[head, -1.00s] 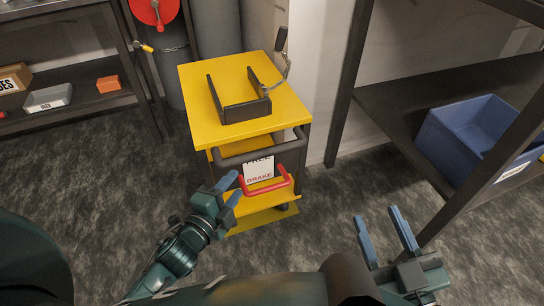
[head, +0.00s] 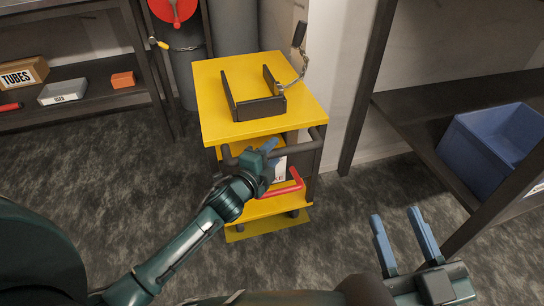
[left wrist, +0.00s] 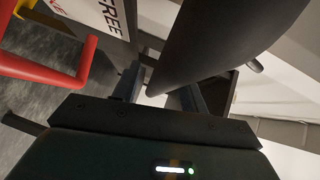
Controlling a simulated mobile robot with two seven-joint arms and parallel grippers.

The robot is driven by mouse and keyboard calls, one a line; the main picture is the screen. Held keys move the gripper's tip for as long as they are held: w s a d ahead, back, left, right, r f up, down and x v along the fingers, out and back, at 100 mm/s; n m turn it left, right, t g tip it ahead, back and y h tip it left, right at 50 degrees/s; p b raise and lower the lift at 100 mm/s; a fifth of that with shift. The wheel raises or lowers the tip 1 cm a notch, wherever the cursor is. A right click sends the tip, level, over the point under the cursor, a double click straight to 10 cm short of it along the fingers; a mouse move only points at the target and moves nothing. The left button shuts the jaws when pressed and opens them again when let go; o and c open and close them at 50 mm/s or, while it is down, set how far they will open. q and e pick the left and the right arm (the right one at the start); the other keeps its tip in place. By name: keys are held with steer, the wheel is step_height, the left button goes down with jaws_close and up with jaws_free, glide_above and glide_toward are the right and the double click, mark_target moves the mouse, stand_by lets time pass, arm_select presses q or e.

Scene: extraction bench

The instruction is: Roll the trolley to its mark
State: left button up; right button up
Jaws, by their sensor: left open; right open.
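The yellow trolley (head: 232,80) stands upright beside the wall corner, with a dark U-shaped frame (head: 258,109) on top. A dark push bar (head: 308,144) runs across its near side. Below the bar are a red brake handle (head: 290,189) and a partly hidden white sign; the handle also shows in the left wrist view (left wrist: 62,70). My left gripper (head: 272,153) is open at the push bar, which looms close by its fingers in the left wrist view (left wrist: 215,40). I cannot tell if they touch. My right gripper (head: 403,240) is open and empty, low at the right.
A flat yellow patch (head: 268,225) lies at floor level under the trolley's near side. A dark shelf (head: 440,100) with a blue bin (head: 490,145) stands at the right. Another shelf (head: 90,118) stands at the left. The carpet left of the trolley is clear.

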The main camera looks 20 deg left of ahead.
arm_select(q)
steer(key=shift+w, duration=0.25)
jaws_close()
stand_by(0.3)
